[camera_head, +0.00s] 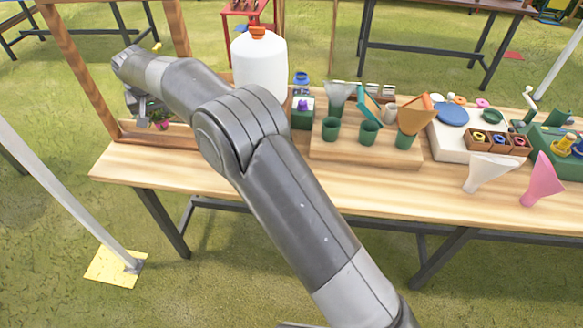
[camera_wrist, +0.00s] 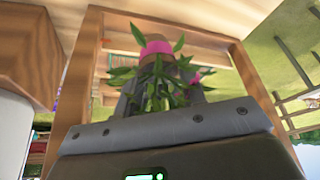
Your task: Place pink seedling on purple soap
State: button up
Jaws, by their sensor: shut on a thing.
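My gripper (camera_head: 143,112) is at the left end of the table, by the wooden frame. It is shut on the pink seedling (camera_head: 160,124), a small plant with green leaves and pink parts. In the wrist view the pink seedling (camera_wrist: 153,82) lies between the fingers of my gripper (camera_wrist: 160,98), with its leaves covering much of them. A small purple thing (camera_head: 303,104) shows at a dark green box right of the white jug; I cannot tell whether it is the purple soap. A small bottle with a blue cap (camera_head: 301,79) stands behind it.
The white jug (camera_head: 259,66) with an orange cap stands right of my gripper. Wooden posts (camera_head: 82,68) rise at the table's left end. Green cups (camera_head: 369,132) stand on a board mid-table.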

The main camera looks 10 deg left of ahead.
jog(key=w+d+r+m+h, duration=0.1)
jog(key=d+m, duration=0.1)
jog(key=d, duration=1.3)
jog(key=w+d+r+m, duration=0.1)
jog(key=w+d+m, duration=0.1)
jog(key=d, duration=1.3)
jog(key=s+d+f+m+h, duration=0.1)
jog(key=s+d, duration=0.1)
jog(key=d, duration=0.8)
jog(key=s+d+f+m, duration=0.1)
jog(key=s+d+f, duration=0.15)
jog(key=d, duration=0.65)
jog(key=shift+t, duration=0.4)
jog(key=a+f, duration=0.2)
jog(key=a, duration=0.1)
jog(key=w+a+f, duration=0.1)
jog(key=a+f, duration=0.1)
jog(key=a, duration=0.2)
jog(key=a+f, duration=0.2)
jog(key=a, duration=0.1)
jog(key=shift+w+a, duration=0.25)
jog(key=shift+a, duration=0.05)
jog(key=shift+f, duration=1.95)
jog(key=shift+f, duration=0.2)
jog(key=o, duration=1)
